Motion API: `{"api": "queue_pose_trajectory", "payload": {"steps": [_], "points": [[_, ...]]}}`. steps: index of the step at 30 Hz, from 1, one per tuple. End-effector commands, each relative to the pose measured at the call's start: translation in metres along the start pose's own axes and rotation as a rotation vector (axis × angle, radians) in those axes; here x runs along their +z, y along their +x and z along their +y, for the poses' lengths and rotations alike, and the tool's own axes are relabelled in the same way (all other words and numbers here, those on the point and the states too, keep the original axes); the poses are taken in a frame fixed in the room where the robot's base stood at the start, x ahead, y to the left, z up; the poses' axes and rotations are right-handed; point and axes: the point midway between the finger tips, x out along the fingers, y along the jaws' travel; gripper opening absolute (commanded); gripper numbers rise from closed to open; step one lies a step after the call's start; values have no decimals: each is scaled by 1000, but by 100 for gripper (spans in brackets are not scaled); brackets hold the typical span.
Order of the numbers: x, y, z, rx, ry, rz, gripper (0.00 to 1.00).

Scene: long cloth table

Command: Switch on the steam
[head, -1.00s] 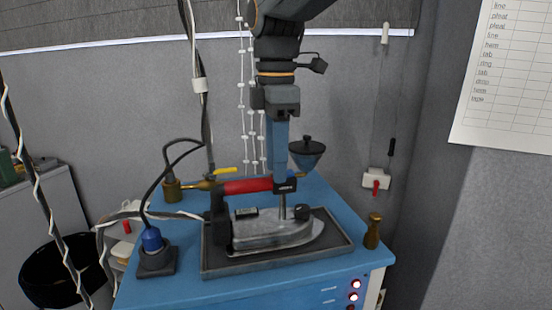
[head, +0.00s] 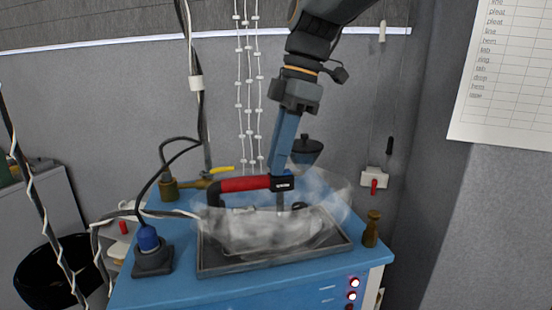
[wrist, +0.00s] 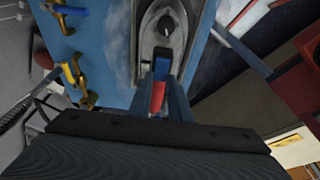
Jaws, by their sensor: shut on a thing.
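The steam iron (head: 265,235) is over the dark tray (head: 225,268) on the blue station. White steam surrounds its body and blurs its lower edge, so I cannot tell whether it touches the tray. My gripper (head: 281,180) is shut on the front end of the iron's red handle (head: 245,184), coming from above with the arm leaning right. In the wrist view my gripper (wrist: 160,82) closes around the red handle (wrist: 158,97), with the iron's grey top and dark knob (wrist: 166,26) ahead. A yellow-levered brass valve (head: 221,170) is behind the handle; it also shows in the wrist view (wrist: 68,73).
A blue plug (head: 148,238) with a black cable stands at the station's left. Lit red buttons (head: 353,289) are on the front. Cables hang at the left.

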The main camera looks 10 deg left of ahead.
Motion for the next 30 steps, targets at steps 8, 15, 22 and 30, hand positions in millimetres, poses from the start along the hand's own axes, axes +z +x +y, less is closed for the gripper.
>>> {"api": "queue_pose_trajectory", "payload": {"steps": [8,15,22,30], "points": [[0,0,0,-2,0,1,20],[0,0,0,-1,0,0,36],[0,-5,1,2,-1,0,36],[1,-45,1,4,-1,0,36]]}}
